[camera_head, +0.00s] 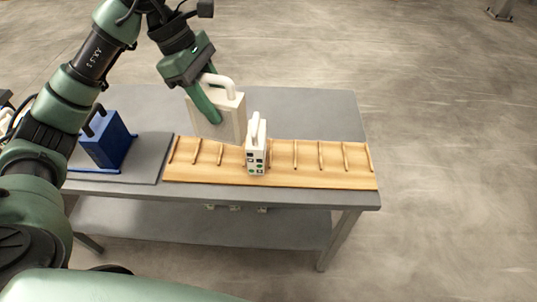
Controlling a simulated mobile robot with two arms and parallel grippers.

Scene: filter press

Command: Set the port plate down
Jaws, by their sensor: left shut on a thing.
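My left gripper (207,95) is shut on a flat beige plate with a white loop handle (217,121), which I take to be the port plate. It holds the plate upright and slightly tilted, by its upper part near the handle. The plate hangs over the back left part of a wooden rack (325,178) with several upright pegs. I cannot tell whether its lower edge touches the rack. A narrow white plate (256,157) with a handle and green and dark marks on its edge stands upright in the rack, just right of the held plate. My right gripper is out of view.
The rack lies on a grey table (310,107) with a lower shelf (210,222). A blue block with black handles (107,143) stands on a grey mat (150,158) at the left. The rack's right half and the table behind it are clear.

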